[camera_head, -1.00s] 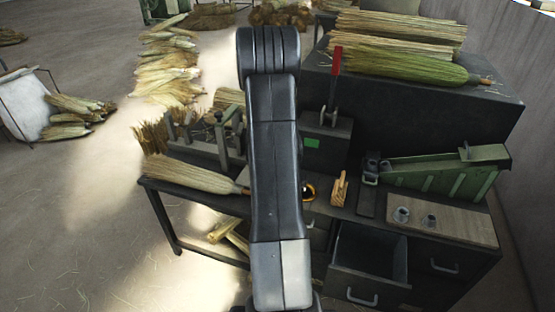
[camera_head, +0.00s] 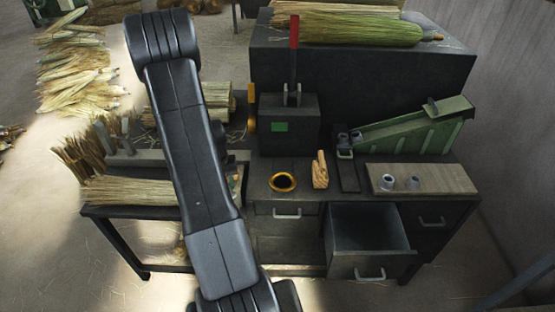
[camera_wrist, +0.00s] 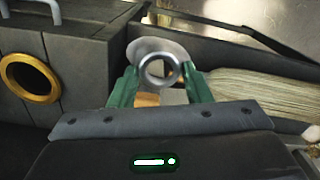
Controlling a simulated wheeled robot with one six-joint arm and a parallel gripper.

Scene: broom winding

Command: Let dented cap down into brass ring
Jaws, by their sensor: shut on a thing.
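The brass ring (camera_head: 282,182) lies on the dark bench top, its hole dark and empty. It also shows at the left edge of the wrist view (camera_wrist: 30,78). My gripper (camera_wrist: 160,76) has green fingers, shut on a grey metal cap (camera_wrist: 150,47) with a round opening and a wide rim. The held cap is to the right of the ring in the wrist view, apart from it. Whether it is dented I cannot tell. In the head view my arm hides the gripper and held cap.
Two grey metal caps stand on a wooden board (camera_head: 440,179) at the right. A wooden hand-shaped piece (camera_head: 320,172) is beside the ring. A drawer (camera_head: 368,240) stands open below. A black box with a red lever (camera_head: 294,45) is behind the ring. A straw broom (camera_head: 130,190) lies left.

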